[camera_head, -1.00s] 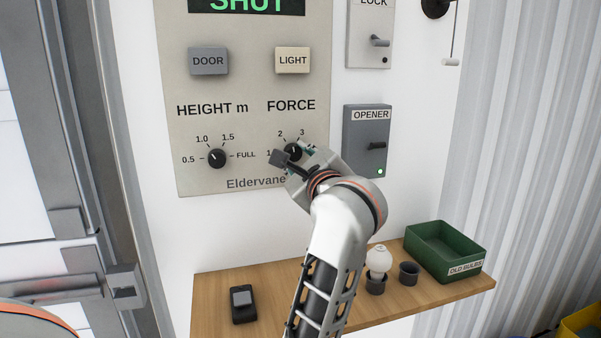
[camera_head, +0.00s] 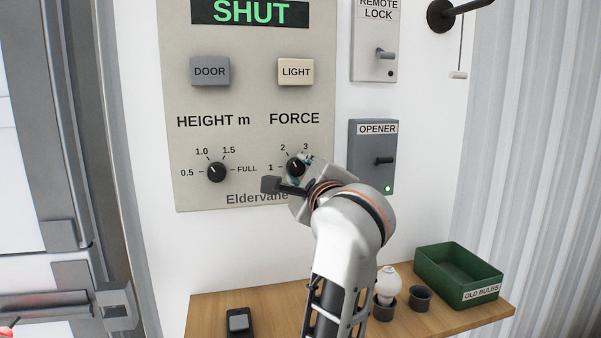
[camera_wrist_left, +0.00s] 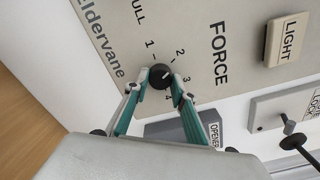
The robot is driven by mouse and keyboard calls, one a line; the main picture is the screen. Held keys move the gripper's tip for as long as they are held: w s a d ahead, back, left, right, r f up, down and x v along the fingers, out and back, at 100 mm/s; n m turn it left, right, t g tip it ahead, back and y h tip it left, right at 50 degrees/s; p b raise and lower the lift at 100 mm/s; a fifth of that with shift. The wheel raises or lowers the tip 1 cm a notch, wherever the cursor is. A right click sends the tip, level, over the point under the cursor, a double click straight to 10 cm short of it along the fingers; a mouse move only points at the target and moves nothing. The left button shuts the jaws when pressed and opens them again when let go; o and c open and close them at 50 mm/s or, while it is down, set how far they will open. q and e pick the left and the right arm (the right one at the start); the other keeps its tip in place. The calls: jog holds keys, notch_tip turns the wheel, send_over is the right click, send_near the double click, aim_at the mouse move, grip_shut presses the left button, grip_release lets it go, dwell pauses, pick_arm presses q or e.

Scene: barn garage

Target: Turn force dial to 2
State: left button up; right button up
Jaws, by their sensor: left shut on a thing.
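The black FORCE dial (camera_head: 295,167) is on the beige control panel (camera_head: 225,105), with numbers around it. In the left wrist view the dial (camera_wrist_left: 160,76) sits between the two teal-lined fingers of my left gripper (camera_wrist_left: 158,85), which are shut on it from both sides. A pale pointer mark shows on the dial, seemingly toward the 2–3 side; its exact setting is hard to tell. In the head view my left gripper (camera_head: 298,178) partly covers the dial's lower right and the higher numbers. My right gripper is out of view.
The HEIGHT dial (camera_head: 216,172) is left of the FORCE dial. The DOOR button (camera_head: 209,72) and LIGHT button (camera_head: 296,72) are above. The OPENER box (camera_head: 371,157) is close on the right. A wooden shelf (camera_head: 270,306) below holds a green bin (camera_head: 440,270).

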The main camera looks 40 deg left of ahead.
pick_arm(q)
jog(key=shift+r, duration=0.15)
jog(key=o, duration=1.1)
send_near(295, 118)
jog(key=w+a, duration=0.1)
jog(key=w+a+f, duration=0.1)
jog(key=w+a, duration=0.1)
jog(key=a, duration=0.1)
jog(key=shift+w+a+f, duration=0.15)
jog(key=shift+w+f, duration=0.15)
jog(key=shift+w, duration=0.1)
jog(key=shift+a+r, duration=0.1)
jog(key=shift+r, duration=0.7)
jog(key=shift+a, duration=0.1)
